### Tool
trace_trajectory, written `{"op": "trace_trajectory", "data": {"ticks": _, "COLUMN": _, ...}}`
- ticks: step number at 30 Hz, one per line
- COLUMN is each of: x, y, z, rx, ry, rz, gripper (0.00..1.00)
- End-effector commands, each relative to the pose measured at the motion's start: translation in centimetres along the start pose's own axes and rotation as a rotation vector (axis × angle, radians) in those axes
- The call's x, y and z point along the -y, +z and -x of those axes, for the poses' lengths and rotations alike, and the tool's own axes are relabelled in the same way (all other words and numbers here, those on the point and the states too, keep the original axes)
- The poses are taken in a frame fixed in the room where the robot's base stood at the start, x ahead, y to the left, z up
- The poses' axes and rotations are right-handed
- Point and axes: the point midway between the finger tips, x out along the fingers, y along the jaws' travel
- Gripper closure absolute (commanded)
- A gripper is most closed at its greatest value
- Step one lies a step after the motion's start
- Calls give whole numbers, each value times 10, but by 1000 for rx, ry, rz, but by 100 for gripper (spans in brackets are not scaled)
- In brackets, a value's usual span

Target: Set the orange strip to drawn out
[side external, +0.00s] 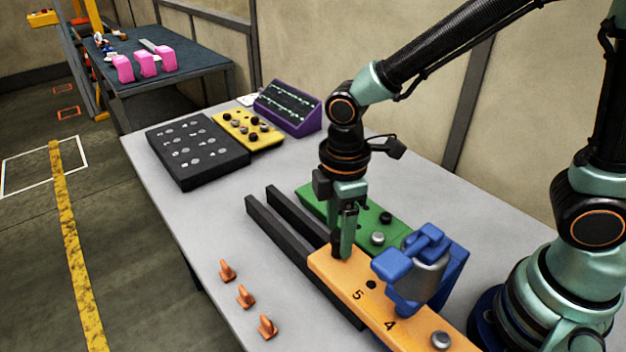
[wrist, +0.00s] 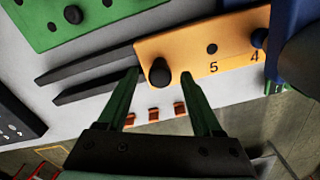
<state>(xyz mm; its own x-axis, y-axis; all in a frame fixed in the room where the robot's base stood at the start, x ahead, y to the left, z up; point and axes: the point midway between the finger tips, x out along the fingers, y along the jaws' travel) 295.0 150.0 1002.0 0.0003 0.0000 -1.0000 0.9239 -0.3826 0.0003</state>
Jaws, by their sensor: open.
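The orange strip (side external: 345,283) lies in a dark rail track, with its far end showing and the marks 5 and 4 on its top. It also shows in the wrist view (wrist: 205,50). A dark round knob (wrist: 159,72) stands near the strip's end. My gripper (side external: 344,250) is open and points down over that end. In the wrist view its fingertips (wrist: 160,76) are apart, one on each side of the knob; I cannot tell whether they touch it.
Bare dark rails (side external: 298,258) run on beyond the strip's end. A green strip (side external: 318,200) lies alongside. Several small orange pieces (side external: 245,296) stand on the table. A black panel (side external: 197,150), yellow block (side external: 247,128) and purple box (side external: 288,106) stand farther back.

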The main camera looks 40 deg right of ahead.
Motion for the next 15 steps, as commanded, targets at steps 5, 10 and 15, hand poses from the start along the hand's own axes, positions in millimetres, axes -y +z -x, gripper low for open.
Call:
{"op": "trace_trajectory", "data": {"ticks": 5, "x": 0, "y": 0, "z": 0, "rx": 0, "ry": 0, "rz": 0, "gripper": 52}}
{"op": "trace_trajectory", "data": {"ticks": 10, "x": 0, "y": 0, "z": 0, "rx": 0, "ry": 0, "rz": 0, "gripper": 100}}
{"op": "trace_trajectory", "data": {"ticks": 15, "x": 0, "y": 0, "z": 1, "rx": 0, "ry": 0, "rz": 0, "gripper": 100}}
